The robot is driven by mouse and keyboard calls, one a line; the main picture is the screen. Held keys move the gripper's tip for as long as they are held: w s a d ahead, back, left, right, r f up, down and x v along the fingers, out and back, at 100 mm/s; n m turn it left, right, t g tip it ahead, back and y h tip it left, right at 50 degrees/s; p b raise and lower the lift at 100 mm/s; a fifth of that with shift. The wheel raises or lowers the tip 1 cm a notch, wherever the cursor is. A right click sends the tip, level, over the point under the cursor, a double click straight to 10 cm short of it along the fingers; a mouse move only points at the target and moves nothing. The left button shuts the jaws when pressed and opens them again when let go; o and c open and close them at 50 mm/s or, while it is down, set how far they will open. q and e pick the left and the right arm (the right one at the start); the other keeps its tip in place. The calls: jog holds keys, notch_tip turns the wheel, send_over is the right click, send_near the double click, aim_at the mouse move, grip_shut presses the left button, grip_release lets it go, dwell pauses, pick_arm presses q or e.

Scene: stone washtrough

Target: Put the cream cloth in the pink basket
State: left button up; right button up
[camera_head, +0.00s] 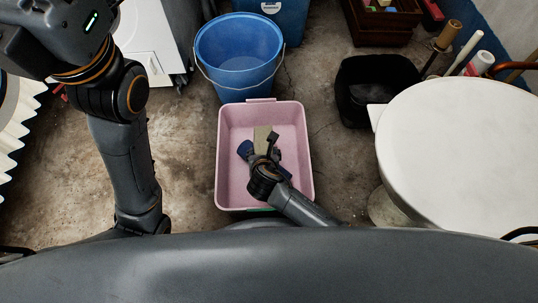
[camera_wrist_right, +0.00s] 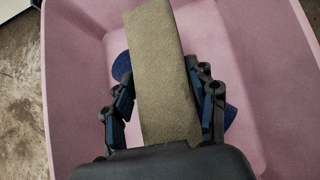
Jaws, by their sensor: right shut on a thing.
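The pink basket (camera_head: 226,180) stands on the floor in front of me and fills most of the right wrist view (camera_wrist_right: 75,60). The cream cloth (camera_head: 262,134) looks like a flat, dull beige strip. My right gripper (camera_head: 269,153) is over the basket, shut on the cloth. In the right wrist view, the cloth (camera_wrist_right: 157,60) passes between the fingers of this gripper (camera_wrist_right: 165,104) and reaches past them, within the basket's outline. I cannot tell whether it touches the basket floor. My left arm shows at the left, but its gripper is out of sight.
A dark blue item (camera_wrist_right: 122,68) lies in the basket, partly hidden by the cloth. A blue bucket (camera_head: 238,80) stands just behind the basket. A black bin (camera_head: 352,100) and a round white table (camera_head: 460,140) are to the right. Bare floor lies left of the basket.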

dwell(0.3)
jog(key=shift+f, duration=0.6)
jog(key=o, duration=1.2)
jog(key=shift+r, duration=0.1)
